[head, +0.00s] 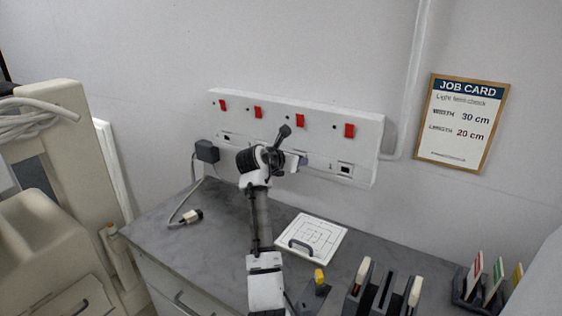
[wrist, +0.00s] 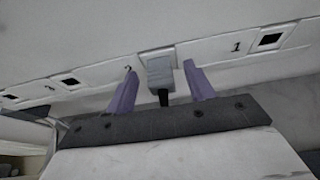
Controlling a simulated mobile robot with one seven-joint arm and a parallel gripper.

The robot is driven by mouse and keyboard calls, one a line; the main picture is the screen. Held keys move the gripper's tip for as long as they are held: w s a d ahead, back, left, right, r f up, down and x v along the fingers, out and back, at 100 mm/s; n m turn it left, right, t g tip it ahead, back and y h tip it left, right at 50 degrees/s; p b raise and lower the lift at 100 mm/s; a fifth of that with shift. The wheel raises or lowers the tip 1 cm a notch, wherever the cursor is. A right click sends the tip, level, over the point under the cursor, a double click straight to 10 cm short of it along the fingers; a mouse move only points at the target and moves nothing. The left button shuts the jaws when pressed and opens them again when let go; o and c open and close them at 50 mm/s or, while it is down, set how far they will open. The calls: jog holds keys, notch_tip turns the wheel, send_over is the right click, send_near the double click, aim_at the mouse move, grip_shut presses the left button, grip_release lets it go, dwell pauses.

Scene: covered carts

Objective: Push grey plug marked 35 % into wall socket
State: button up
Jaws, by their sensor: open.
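A grey plug (wrist: 162,76) with a black cable end sits against a pale square socket (wrist: 157,54) on the white wall panel (wrist: 215,48). No mark on the plug can be read, and I cannot tell how deep it sits. My gripper (wrist: 160,73) is open, its two purple fingers one on each side of the plug, with gaps visible. In the head view my gripper (head: 300,161) is up at the panel (head: 362,127), and my wrist hides the plug there.
A dark plug (head: 207,151) sits at the panel's left end; its cable runs down to a connector (head: 190,217) on the grey worktop (head: 150,235). A white board with a handle (head: 318,238), a yellow-topped item (head: 319,277) and card holders (head: 482,290) occupy the right.

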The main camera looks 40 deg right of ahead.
jog(key=b+v, duration=0.3)
jog(key=v, duration=0.9)
jog(key=shift+a+b, duration=0.25)
jog(key=shift+b, duration=0.1)
jog(key=shift+s, duration=0.15)
